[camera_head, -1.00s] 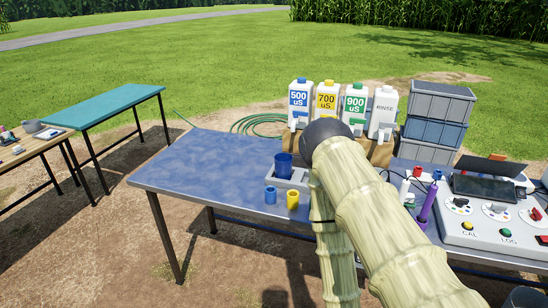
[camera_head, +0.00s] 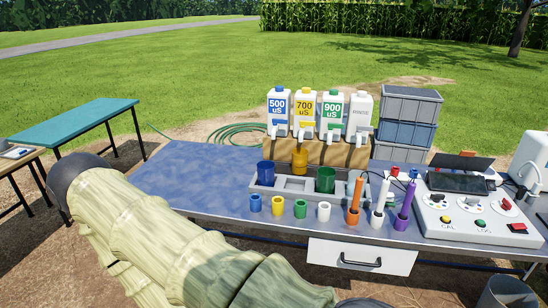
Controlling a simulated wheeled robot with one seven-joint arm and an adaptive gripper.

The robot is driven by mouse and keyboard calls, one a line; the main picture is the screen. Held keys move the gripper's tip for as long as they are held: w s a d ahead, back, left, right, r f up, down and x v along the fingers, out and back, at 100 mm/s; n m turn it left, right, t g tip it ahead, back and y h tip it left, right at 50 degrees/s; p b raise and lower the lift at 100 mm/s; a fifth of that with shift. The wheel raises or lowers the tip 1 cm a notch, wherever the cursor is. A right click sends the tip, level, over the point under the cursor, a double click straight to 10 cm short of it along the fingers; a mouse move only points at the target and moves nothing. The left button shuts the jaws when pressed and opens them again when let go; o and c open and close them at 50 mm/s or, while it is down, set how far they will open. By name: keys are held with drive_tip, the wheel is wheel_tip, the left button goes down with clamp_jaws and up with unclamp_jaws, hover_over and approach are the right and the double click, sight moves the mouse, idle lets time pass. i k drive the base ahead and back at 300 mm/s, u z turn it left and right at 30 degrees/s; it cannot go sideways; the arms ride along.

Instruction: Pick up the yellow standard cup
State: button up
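The yellow standard cup (camera_head: 300,159) stands upright below the tap of the yellow-labelled 700 uS jug (camera_head: 304,112), behind the grey tray (camera_head: 284,196). A blue cup (camera_head: 265,174) sits at the tray's left end. A green cup (camera_head: 325,180) sits further right in the tray, with empty compartments between them. My arm crosses the lower left of the view, apart from the cup. My gripper is outside the frame, so its state is hidden.
Small blue, yellow, green and white holders (camera_head: 278,205) line the table front. Orange, white and purple probes (camera_head: 355,197) stand to the right, near the control panel (camera_head: 475,218). The blue table's left part (camera_head: 195,175) is clear. Grey crates (camera_head: 408,120) stand behind.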

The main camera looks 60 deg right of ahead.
sight(300, 162)
drive_tip(key=i, duration=1.55)
drive_tip(key=z, duration=2.45)
